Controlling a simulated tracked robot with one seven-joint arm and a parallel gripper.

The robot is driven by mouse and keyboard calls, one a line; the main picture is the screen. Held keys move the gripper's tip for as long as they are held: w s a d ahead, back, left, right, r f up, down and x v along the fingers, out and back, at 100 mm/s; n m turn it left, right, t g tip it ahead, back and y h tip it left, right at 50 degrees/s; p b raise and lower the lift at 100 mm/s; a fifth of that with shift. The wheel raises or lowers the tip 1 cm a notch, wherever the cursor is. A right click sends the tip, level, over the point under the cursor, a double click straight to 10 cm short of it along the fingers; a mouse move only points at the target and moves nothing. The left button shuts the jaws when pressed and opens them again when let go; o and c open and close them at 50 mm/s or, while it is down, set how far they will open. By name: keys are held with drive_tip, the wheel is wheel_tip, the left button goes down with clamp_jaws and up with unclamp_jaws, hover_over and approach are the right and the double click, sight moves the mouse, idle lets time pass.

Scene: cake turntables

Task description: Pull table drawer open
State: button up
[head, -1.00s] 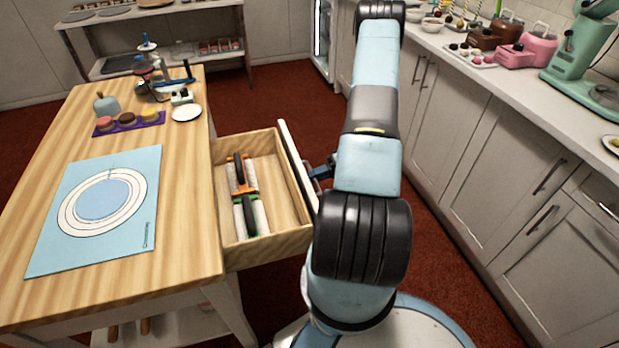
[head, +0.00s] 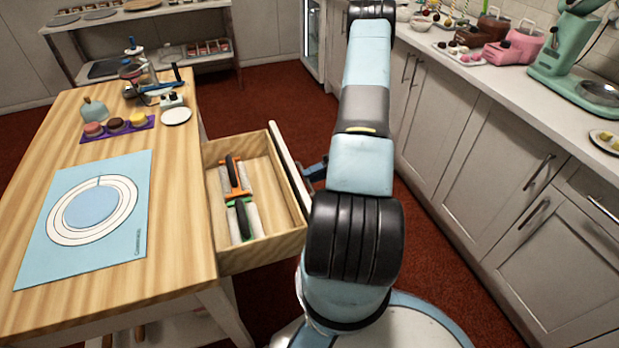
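The table drawer (head: 285,238) stands pulled out from the right side of the wooden table (head: 180,235). Its inside is plainly visible. Two tools lie in it, one with an orange part (head: 236,178) and one with a green part (head: 243,220). The drawer's pale front panel (head: 289,165) faces my arm. My gripper (head: 316,172) is at the outer side of that panel, mostly hidden behind my arm. Only a dark blue part of it shows, close to the panel. The handle and the fingertips are hidden, so I cannot tell whether it grips.
On the table are a blue mat (head: 125,245), a purple tray of small cakes (head: 115,128) and a white plate (head: 176,116). Grey cabinets (head: 470,170) stand close on the right. Red floor lies between table and cabinets, with my base on it.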

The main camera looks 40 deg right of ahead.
drive_tip(key=v, duration=1.2)
drive_tip(key=shift+d, duration=0.15)
drive_tip(key=shift+f, duration=0.1)
drive_tip(key=w+a+r+n+g+h, duration=0.1)
drive_tip(key=a+r+n+g+h, duration=0.15)
drive_tip(key=a+r+n, duration=0.55)
drive_tip(key=w+a+r+n+g+h, duration=0.25)
drive_tip(key=a+r+n, duration=0.2)
drive_tip(key=r, duration=0.85)
drive_tip(key=a+r+n+g+h, duration=0.1)
drive_tip(key=a+r+n+h, duration=0.2)
drive_tip(key=a+r+n, duration=0.5)
drive_tip(key=s+a+r+n+t+h, duration=0.3)
drive_tip(key=s+a+r+n, duration=0.3)
drive_tip(key=s+r+n, duration=0.2)
drive_tip(key=s+a+r+n+t+h, duration=0.4)
drive_tip(key=s+a+r+n, duration=0.2)
drive_tip(key=s+r+n, duration=0.3)
drive_tip(key=shift+r+n, duration=0.8)
drive_tip(key=shift+n, duration=0.05)
